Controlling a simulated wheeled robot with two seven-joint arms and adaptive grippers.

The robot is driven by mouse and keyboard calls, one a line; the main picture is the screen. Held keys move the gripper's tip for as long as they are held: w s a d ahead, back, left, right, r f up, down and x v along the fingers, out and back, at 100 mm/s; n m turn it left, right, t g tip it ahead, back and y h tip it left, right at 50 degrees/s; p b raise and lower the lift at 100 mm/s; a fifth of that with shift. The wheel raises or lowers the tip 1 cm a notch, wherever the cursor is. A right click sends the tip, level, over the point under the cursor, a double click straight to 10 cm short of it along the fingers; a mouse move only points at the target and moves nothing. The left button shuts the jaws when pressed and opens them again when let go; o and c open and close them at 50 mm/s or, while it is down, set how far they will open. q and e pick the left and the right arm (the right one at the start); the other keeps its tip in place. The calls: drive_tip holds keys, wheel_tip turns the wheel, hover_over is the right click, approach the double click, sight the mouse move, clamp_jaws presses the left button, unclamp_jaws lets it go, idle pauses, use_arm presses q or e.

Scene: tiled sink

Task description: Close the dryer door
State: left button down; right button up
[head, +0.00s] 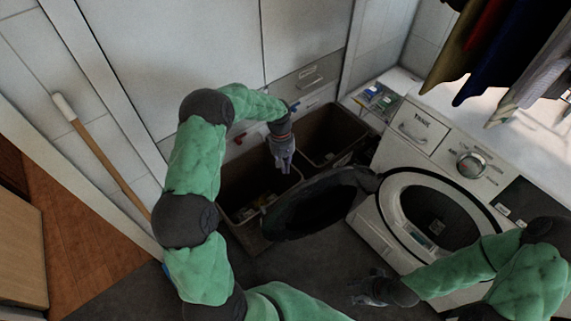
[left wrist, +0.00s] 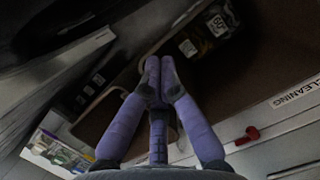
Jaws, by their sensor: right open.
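The dryer (head: 398,160) is the white front-loading machine at the right of the head view. Its round dark door (head: 318,204) stands wide open, swung to the left of the round opening (head: 438,218). My left gripper (head: 284,166) points down just behind the door's upper left edge, over the dark bins; I cannot tell whether it touches the door. In the left wrist view its fingers (left wrist: 161,72) are drawn together with nothing seen between them. My right gripper (head: 362,289) is open and empty, low in front of the dryer and right of the door.
Dark bins (head: 234,216) stand behind the door and under my left gripper. White cabinets (head: 190,45) with drawers line the back. Clothes (head: 490,50) hang above the dryer at upper right. A wooden-handled stick (head: 108,168) leans at left. Grey floor in front is free.

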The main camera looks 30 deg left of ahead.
use_arm(q)
drive_tip(key=s+d+f+b, duration=0.3)
drive_tip(key=d+f, duration=0.1)
drive_tip(key=f, duration=0.1)
drive_tip(key=shift+s, duration=0.15)
drive_tip(key=shift+d, duration=0.1)
idle(0.3)
